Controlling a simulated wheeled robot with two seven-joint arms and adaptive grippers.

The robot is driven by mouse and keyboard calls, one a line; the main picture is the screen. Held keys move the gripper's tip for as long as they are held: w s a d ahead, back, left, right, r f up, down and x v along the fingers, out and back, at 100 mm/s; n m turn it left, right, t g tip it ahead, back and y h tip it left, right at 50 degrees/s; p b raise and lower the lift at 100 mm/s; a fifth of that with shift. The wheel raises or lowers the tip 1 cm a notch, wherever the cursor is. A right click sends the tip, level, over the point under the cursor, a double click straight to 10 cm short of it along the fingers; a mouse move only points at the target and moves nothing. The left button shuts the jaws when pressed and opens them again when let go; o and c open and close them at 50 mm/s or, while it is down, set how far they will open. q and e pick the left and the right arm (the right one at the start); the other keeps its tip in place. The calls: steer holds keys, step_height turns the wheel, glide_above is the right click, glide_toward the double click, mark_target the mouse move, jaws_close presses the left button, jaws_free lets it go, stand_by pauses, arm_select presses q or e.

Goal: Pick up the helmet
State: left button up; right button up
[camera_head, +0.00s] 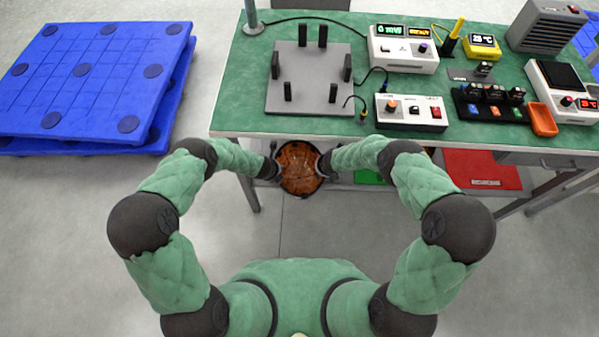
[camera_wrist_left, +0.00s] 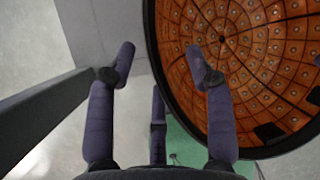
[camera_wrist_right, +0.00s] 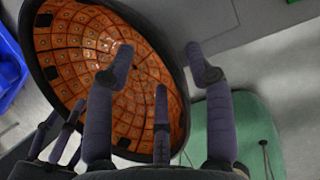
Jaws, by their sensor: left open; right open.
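The helmet (camera_head: 300,170) is a dark-rimmed bowl with an orange, dotted lining, its open side facing up toward the head camera. It sits below the table's front edge, between my two grippers. My left gripper (camera_head: 274,168) is open at its left side. In the left wrist view the helmet (camera_wrist_left: 262,60) has its rim between the spread fingers, one finger over the lining. My right gripper (camera_head: 323,164) is open at its right side. In the right wrist view the helmet's lining (camera_wrist_right: 85,50) lies behind one finger, with the other outside the rim. I cannot tell whether the fingers touch it.
The green-topped table (camera_head: 240,90) holds a grey fixture plate (camera_head: 310,80), control boxes (camera_head: 412,112) and other devices. Below it, a red mat (camera_head: 485,170) lies on the lower shelf. Blue pallets (camera_head: 100,75) are stacked at the left. Table legs stand near my left gripper.

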arm_select(q)
steer(key=shift+x, duration=1.1)
arm_select(e)
steer(key=shift+x, duration=1.1)
arm_select(q)
jaws_close()
arm_select(e)
jaws_close()
